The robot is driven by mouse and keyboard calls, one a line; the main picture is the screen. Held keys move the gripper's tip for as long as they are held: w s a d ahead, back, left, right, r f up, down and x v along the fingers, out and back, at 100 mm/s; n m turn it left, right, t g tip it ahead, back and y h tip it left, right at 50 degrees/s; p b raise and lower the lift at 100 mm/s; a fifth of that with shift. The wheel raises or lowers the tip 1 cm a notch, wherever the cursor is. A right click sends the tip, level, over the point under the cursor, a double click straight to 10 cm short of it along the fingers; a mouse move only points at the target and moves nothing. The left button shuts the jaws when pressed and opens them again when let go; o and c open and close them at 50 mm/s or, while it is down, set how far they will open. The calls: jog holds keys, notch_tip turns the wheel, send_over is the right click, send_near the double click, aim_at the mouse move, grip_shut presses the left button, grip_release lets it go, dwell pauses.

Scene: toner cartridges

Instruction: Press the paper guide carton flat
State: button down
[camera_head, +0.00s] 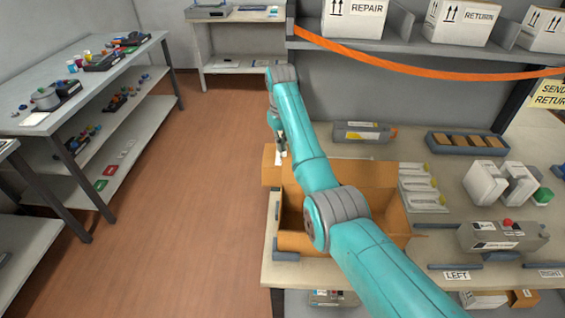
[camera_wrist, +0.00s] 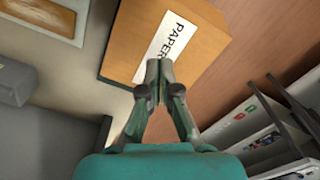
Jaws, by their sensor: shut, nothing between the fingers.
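The paper guide carton (camera_head: 305,243) is a brown box standing open on the bench, with flaps spread out and a dark inside partly hidden behind my arm.
A grey-and-yellow box (camera_head: 363,132) and a blue tray (camera_head: 467,143) stand behind. An orange strap (camera_head: 430,72) spans the shelf. Open floor lies left.

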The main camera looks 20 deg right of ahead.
jog(key=shift+f, duration=1.05)
jog(key=shift+w, duration=0.1)
jog(key=shift+w+d+f, duration=0.25)
jog(key=shift+w+f, duration=0.2)
jog(key=shift+w, duration=0.1)
jog(key=shift+w+f, duration=0.1)
jog(key=shift+f, duration=0.1)
jog(key=shift+w+d+f, duration=0.1)
jog(key=shift+w+f, duration=0.1)
jog(key=shift+f, duration=0.05)
jog(key=shift+w+d+f, duration=0.1)
jog(key=shift+w+f, duration=0.1)
jog(key=shift+w, duration=0.25)
dwell(0.3)
